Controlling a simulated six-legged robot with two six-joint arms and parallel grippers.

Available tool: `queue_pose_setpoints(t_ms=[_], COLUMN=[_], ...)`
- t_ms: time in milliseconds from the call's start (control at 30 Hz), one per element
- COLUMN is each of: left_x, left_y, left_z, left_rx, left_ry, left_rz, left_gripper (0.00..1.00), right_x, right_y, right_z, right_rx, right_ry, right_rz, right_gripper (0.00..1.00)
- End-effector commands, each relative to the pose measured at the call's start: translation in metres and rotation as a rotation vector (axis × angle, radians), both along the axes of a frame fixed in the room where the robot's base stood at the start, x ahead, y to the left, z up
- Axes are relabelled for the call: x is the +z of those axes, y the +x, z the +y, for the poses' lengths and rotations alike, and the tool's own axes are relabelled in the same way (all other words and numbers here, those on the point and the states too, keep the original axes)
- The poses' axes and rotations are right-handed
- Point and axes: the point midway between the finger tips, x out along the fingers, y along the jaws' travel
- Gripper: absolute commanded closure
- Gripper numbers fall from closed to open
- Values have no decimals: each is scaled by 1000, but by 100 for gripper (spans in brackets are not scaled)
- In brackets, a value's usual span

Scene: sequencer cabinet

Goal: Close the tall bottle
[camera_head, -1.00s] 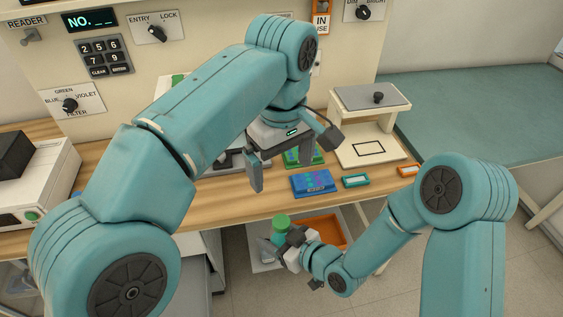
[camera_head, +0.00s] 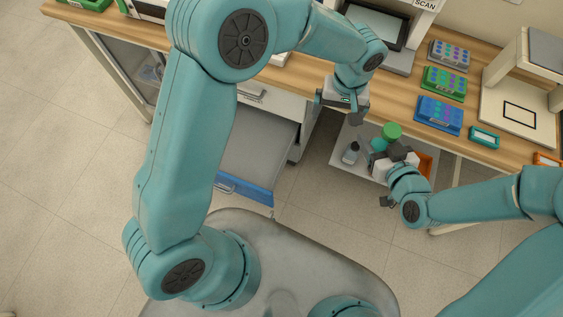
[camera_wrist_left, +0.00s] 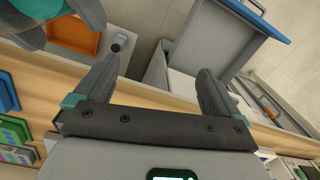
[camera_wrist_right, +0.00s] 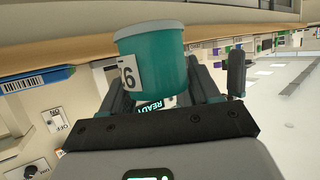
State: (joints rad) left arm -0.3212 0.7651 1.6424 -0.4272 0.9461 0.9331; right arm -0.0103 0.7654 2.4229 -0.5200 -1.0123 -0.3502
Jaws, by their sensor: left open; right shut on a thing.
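My right gripper (camera_head: 398,156) is shut on a teal container (camera_wrist_right: 158,62) with a black-on-white number label, which shows large in the right wrist view. In the head view a green round top (camera_head: 392,131) shows above the container. A small grey bottle (camera_head: 351,152) with a dark top stands upright on the low shelf, left of the right gripper. It also shows in the left wrist view (camera_wrist_left: 118,43). My left gripper (camera_head: 340,108) is open and empty near the table's front edge, apart from that bottle. I cannot tell which one is the tall bottle.
The low shelf (camera_head: 341,162) holds an orange tray (camera_head: 425,163), partly behind the right gripper. An open drawer with a blue front (camera_head: 244,190) juts out at left. Coloured racks (camera_head: 438,115) and a teal frame (camera_head: 484,137) lie on the wooden table.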

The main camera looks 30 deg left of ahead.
Motion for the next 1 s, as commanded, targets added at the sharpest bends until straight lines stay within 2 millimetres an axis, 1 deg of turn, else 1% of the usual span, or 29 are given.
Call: queue_pose_setpoints(t_ms=[33, 67, 100, 167, 200, 267, 300, 333, 400, 500, 600, 767, 1000], left_x=[-34, -52, -74, -102, -118, -139, -150, -157, -169, -179, -184, -186, -186], left_y=[-18, -28, -42, -64, -79, -102, -116, -126, -148, -173, -189, -199, -199], left_z=[10, 13, 15, 17, 18, 20, 22, 24, 30, 38, 44, 50, 50], left_rx=[-31, -55, -80, -106, -116, -126, -128, -127, -124, -121, -122, -125, -128], left_ry=[-45, -82, -134, -210, -257, -317, -347, -364, -387, -394, -384, -372, -371], left_rz=[36, 46, 56, 58, 54, 38, 23, 10, -20, -59, -84, -103, -106], left_gripper=[3, 3, 3, 3, 3, 3, 3, 3, 3, 3, 3, 3, 3], right_x=[0, 0, 0, 0, 0, 0, 0, 0, 0, 0, 0, 0, 0], right_y=[0, 0, 0, 0, 0, 0, 0, 0, 0, 0, 0, 0, 0], right_z=[0, 0, 0, 0, 0, 0, 0, 0, 0, 0, 0, 0, 0], right_rx=[0, 0, 0, 0, 0, 0, 0, 0, 0, 0, 0, 0, 0], right_ry=[1, 1, 1, 1, 1, 1, 1, 1, 1, 1, 1, 1, 1], right_rz=[-1, -1, -1, -1, -1, -1, -1, -1, -1, -1, -1, -1, -1], right_gripper=[100, 100, 100, 100, 100, 100, 100, 100, 100, 100, 100, 100, 100])
